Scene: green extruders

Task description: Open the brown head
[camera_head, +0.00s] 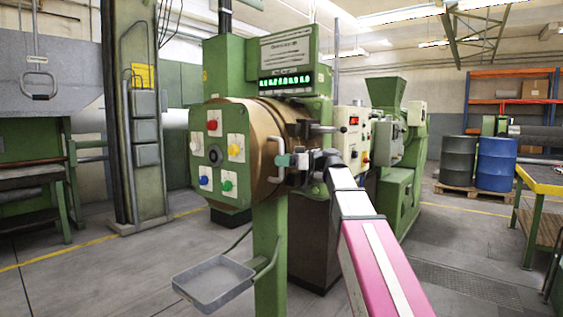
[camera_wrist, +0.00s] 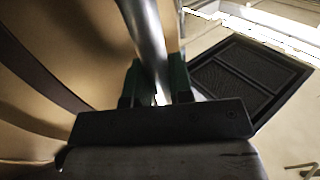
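The brown head (camera_head: 262,120) is a large brown cylinder at the front of the green extruder, behind a green panel with coloured buttons. A bent silver handle (camera_head: 281,142) stands out from its right side. My gripper (camera_head: 284,160) is at this handle, reaching in from the right. In the wrist view, its green fingers (camera_wrist: 158,82) sit on either side of the silver handle bar (camera_wrist: 146,30), with little or no gap, and look closed on it. The brown curved surface of the head fills the left of that view.
A grey tray (camera_head: 214,283) hangs low in front of the extruder's green post (camera_head: 269,255). A control box (camera_head: 353,135) stands behind my arm. The floor at front left is clear.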

